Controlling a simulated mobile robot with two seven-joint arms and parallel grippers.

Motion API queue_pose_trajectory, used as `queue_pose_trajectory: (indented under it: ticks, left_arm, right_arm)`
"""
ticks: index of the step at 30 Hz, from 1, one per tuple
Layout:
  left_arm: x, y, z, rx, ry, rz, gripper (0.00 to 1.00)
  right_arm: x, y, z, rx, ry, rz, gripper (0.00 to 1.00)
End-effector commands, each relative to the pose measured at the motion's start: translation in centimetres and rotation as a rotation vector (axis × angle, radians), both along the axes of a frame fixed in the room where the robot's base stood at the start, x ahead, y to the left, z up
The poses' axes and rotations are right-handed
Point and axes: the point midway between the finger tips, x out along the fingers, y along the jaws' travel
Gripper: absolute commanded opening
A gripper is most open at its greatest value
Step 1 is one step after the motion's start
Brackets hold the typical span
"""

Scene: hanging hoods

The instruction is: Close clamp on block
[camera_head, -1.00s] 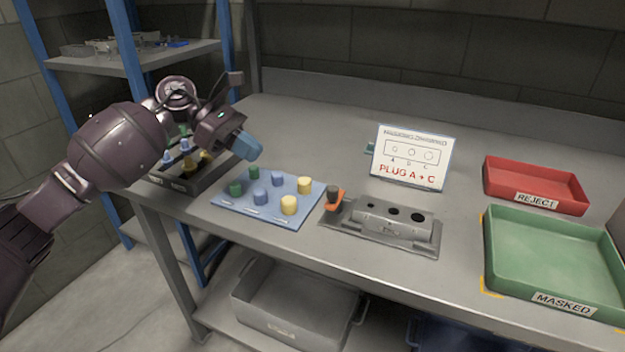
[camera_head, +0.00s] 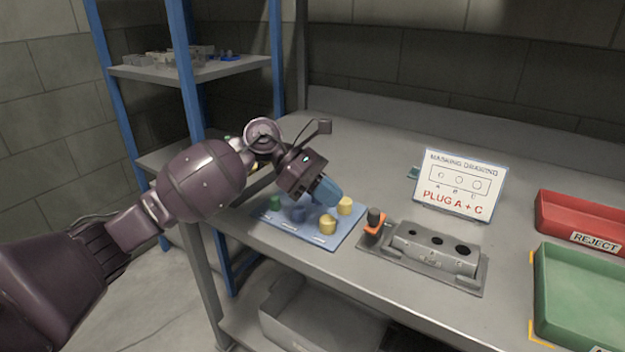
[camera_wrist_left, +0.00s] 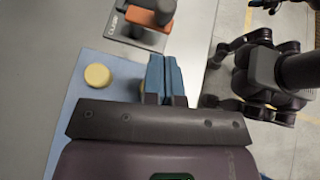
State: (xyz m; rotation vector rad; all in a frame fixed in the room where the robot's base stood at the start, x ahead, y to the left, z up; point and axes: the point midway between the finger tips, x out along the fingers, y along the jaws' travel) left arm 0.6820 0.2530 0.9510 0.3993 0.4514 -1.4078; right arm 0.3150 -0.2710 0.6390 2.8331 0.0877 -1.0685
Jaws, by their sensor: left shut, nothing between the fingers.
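The grey metal block (camera_head: 436,247) with several dark holes in its top sits in a fixture on the bench. The clamp (camera_head: 374,226), with an orange arm and dark knob, stands at the block's left end. In the left wrist view the clamp (camera_wrist_left: 150,12) shows at the top, on the plate marked CLAMP. My left gripper (camera_head: 328,192) has blue fingers, shut and empty, above the blue plug mat (camera_head: 285,232), left of the clamp and apart from it. The fingers (camera_wrist_left: 164,78) point toward the clamp in the wrist view. My right gripper is not seen in the head view.
Yellow plugs (camera_head: 328,224), a green plug (camera_head: 276,202) and blue plugs stand on the mat. A drawing card (camera_head: 458,186) reads PLUG A + C. Red reject (camera_head: 580,222) and green (camera_head: 585,300) trays are at right.

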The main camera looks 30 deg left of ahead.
Motion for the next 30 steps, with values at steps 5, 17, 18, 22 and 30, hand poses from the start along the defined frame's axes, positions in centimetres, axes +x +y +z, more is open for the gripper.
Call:
queue_pose_trajectory:
  ticks: [5,17,18,22,30]
  left_arm:
    - [0.3,-2.7,-0.7,-0.002,-0.002,-0.003,0.00]
    - [0.6,-5.0,-0.7,-0.001,0.001,0.001,0.00]
    - [0.6,-5.0,-0.7,-0.001,0.001,0.001,0.00]
    - [0.6,-5.0,-0.7,-0.001,0.000,0.000,0.00]
    - [0.7,-5.7,-0.6,0.000,-0.003,0.009,0.00]
  right_arm:
    - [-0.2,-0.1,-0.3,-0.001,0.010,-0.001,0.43]
    - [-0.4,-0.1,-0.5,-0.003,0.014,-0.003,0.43]
    - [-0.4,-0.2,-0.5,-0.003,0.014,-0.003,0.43]
    - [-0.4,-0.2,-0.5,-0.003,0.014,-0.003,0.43]
    - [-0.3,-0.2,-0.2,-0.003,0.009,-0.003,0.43]
